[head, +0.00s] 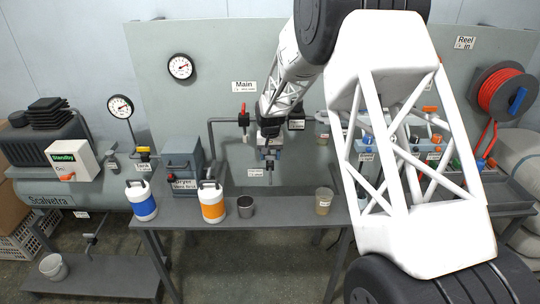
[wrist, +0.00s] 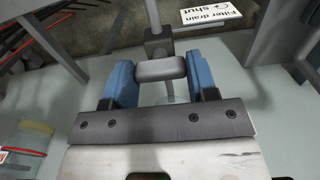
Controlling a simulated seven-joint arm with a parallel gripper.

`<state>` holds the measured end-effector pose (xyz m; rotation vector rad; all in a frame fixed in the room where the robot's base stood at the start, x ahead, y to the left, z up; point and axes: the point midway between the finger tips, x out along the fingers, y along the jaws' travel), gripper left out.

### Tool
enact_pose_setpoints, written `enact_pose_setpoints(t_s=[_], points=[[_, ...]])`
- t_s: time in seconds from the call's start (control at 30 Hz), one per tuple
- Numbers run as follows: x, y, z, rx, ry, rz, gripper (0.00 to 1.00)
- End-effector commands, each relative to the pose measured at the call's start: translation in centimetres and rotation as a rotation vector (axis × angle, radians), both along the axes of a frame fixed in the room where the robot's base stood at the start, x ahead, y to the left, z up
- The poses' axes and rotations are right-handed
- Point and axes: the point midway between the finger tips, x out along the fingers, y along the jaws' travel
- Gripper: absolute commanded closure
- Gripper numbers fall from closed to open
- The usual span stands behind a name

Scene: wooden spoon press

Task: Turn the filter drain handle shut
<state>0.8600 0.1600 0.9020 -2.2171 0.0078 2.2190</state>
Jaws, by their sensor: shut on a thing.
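The filter drain handle (wrist: 160,68) is a small grey bar on a dark stem, seen between my finger pads in the wrist view. My gripper (wrist: 161,80) has blue pads shut on the two ends of the handle. In the head view my gripper (head: 269,150) is in front of the grey panel, just above the filter drain label (head: 260,173). The handle is too small to make out there.
A red-handled valve (head: 243,116) and its pipe are just left of my gripper. A clear container (wrist: 27,145) is at the wrist view's lower left.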

Motion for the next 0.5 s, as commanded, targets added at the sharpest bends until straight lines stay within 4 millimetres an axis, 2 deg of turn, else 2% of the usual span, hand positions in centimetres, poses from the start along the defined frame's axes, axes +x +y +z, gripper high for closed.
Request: enact_pose_setpoints(t_s=[0.4,0.43,0.5], points=[[0.16,0.06,0.21,0.001,-0.005,-0.009,0.71],[0.16,0.05,0.21,0.001,-0.005,-0.009,0.44],[0.14,0.05,0.19,0.001,-0.004,-0.008,0.33]])
